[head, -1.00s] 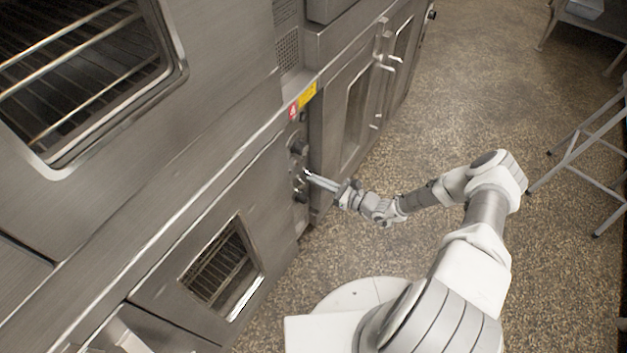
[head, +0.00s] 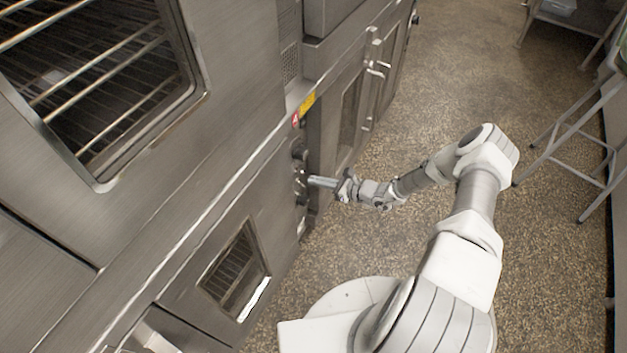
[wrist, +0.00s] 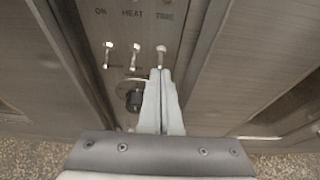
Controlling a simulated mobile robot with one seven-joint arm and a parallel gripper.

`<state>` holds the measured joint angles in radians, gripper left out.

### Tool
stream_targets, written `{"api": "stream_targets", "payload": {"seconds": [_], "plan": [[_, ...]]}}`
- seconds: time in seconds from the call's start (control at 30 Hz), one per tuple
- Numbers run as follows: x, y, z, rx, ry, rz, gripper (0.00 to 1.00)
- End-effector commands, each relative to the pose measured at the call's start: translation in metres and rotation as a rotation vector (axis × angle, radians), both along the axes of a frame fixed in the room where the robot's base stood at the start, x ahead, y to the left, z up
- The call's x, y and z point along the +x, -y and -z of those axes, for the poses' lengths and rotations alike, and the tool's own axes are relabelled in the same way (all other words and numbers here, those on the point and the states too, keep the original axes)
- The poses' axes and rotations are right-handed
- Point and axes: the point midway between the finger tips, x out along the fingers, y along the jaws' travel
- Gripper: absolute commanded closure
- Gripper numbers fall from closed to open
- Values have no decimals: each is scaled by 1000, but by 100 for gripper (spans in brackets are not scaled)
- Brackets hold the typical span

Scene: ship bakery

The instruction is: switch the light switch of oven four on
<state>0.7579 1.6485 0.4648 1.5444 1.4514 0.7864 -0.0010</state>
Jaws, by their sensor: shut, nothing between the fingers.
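Oven four (head: 225,255) carries a red number tag (head: 295,120) above its narrow control panel (head: 300,165). In the wrist view the panel (wrist: 180,20) has a row of three small toggle switches, left (wrist: 108,50), middle (wrist: 134,52) and right (wrist: 161,52), below lettering that looks like ON, HEAT and TIME. I cannot read a light label. My gripper (wrist: 161,72) is shut and empty. Its fingertips point at the panel just below the right toggle; whether they touch it I cannot tell. In the head view my gripper (head: 310,181) reaches the panel from the right.
A black knob (wrist: 133,100) sits below the toggles, left of my fingers. An upper oven door with a large window (head: 110,90) is at the left. Another oven door with handles (head: 350,115) stands beyond the panel. Speckled floor (head: 450,80) is open at right, near a metal stand (head: 580,150).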

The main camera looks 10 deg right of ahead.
Motion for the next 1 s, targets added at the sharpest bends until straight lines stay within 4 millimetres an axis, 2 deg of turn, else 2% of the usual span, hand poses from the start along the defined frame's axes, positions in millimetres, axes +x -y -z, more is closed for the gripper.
{"api": "stream_targets", "payload": {"seconds": [0.03, 0.43, 0.5, 0.67, 1.0], "plan": [[1, 2, -6, -16, -11, 0, 100], [1, 7, -20, -193, -150, -2, 100], [0, 8, -12, -192, -151, -1, 100], [0, 8, -12, -190, -150, 0, 100], [0, 8, -26, -190, -148, 0, 100]]}}
